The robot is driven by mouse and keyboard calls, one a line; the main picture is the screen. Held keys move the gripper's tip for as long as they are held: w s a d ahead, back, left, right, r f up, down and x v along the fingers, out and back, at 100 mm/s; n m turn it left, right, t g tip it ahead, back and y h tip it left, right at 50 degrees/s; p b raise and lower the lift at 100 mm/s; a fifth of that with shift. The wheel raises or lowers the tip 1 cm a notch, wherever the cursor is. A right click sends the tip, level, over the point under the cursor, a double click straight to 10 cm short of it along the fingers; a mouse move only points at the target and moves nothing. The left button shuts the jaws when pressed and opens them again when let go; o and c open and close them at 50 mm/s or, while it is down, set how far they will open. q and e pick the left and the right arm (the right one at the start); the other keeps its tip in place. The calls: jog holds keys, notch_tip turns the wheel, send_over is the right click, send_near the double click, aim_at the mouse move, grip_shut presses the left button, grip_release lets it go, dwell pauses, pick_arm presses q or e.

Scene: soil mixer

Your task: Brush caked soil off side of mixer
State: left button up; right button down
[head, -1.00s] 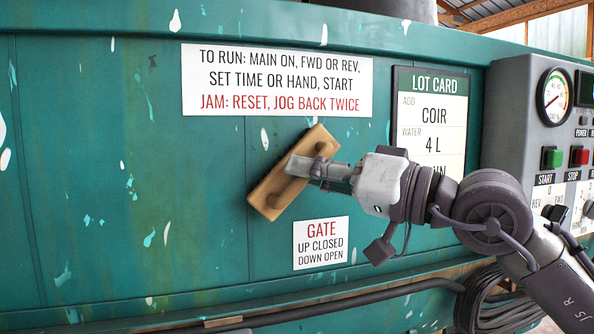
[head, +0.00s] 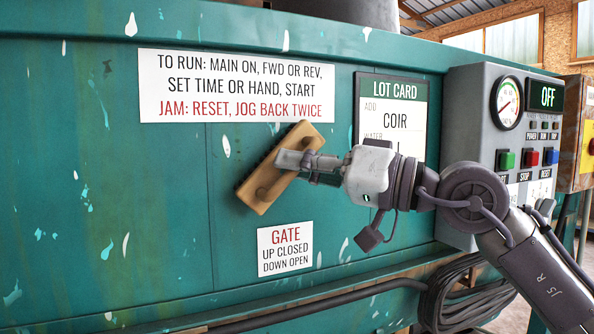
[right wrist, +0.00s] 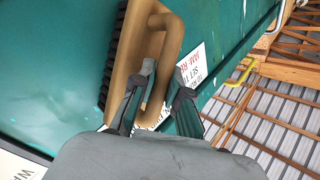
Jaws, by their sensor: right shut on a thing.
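The mixer's green side (head: 130,190) fills most of the head view, with pale flecks and faint yellowish-brown streaks on it. My right gripper (head: 305,161) is shut on the handle of a tan brush (head: 262,190). The brush is tilted, its upper end to the right, in front of the panel between the run sign and the gate sign. In the right wrist view the brush (right wrist: 122,65) shows dark bristles along its left edge, and the fingers (right wrist: 160,95) sit at its handle. Whether the bristles touch the panel I cannot tell. My left gripper is not in view.
The lot card (head: 391,105) hangs right of the brush, partly behind my arm. The control box (head: 500,130) with gauge, buttons and an OFF display stands farther right. A black hose (head: 455,290) is coiled below. The panel left of the brush is clear.

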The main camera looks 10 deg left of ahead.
aim_at(271, 167)
jog(key=shift+s+a+f+b, duration=0.1)
jog(key=shift+s+a+b, duration=0.45)
jog(key=shift+a, duration=0.35)
jog(key=shift+s+a, duration=0.45)
jog(key=shift+a, duration=0.2)
jog(key=s+a+b, duration=0.2)
jog(key=a, duration=0.1)
jog(key=shift+s, duration=0.1)
